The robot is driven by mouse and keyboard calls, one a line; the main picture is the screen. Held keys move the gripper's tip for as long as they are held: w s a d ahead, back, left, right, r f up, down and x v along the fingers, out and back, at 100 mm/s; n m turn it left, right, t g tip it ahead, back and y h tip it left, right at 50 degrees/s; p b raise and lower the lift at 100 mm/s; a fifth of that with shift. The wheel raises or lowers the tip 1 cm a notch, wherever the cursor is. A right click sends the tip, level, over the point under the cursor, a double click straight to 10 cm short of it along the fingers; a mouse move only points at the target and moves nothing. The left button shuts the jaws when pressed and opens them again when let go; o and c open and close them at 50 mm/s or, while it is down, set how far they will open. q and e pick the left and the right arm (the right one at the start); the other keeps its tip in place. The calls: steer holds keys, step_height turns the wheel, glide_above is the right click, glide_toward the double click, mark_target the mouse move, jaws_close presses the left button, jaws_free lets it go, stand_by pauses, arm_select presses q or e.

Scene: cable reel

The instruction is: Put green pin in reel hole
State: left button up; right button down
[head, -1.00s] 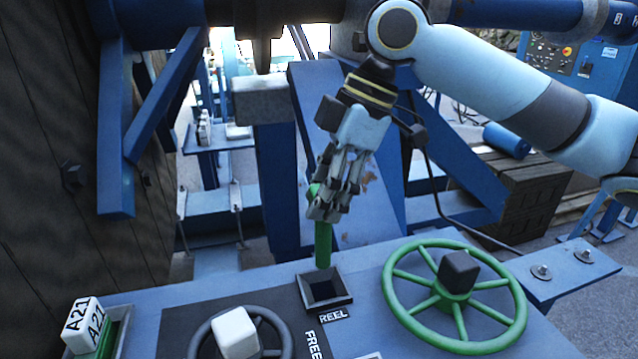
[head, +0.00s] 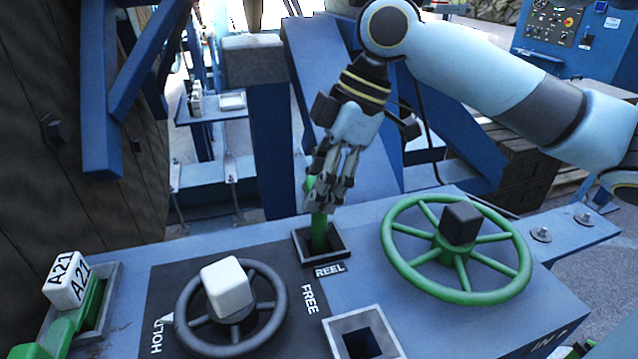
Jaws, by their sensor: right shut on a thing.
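The green pin (head: 319,232) is upright, held near its top by my right gripper (head: 325,195), which is shut on it. Its lower end shows inside the outline of the square, dark-rimmed reel hole (head: 336,257), just behind the REEL label (head: 329,270). The pin's tip is hidden by the hole's near rim, so how deep it sits cannot be told. The gripper fingers are above the rim. My left gripper is not in view.
A green handwheel (head: 400,262) stands right of the hole. A dark wheel with a white knob (head: 228,287) is to the left. A second square hole (head: 378,318) lies in front. A white A21 tag (head: 66,281) on a green piece is at far left.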

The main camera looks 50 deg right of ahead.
mark_target(319, 221)
steer(key=shift+f+b, duration=1.45)
steer(key=shift+f, duration=0.25)
steer(key=shift+f+b, duration=0.8)
steer(key=shift+f, duration=0.75)
steer(key=shift+r+p, duration=0.1)
steer(key=shift+p, duration=0.2)
steer(key=c, duration=0.8)
jaws_free()
steer(key=v, duration=0.7)
steer(key=shift+r, duration=0.15)
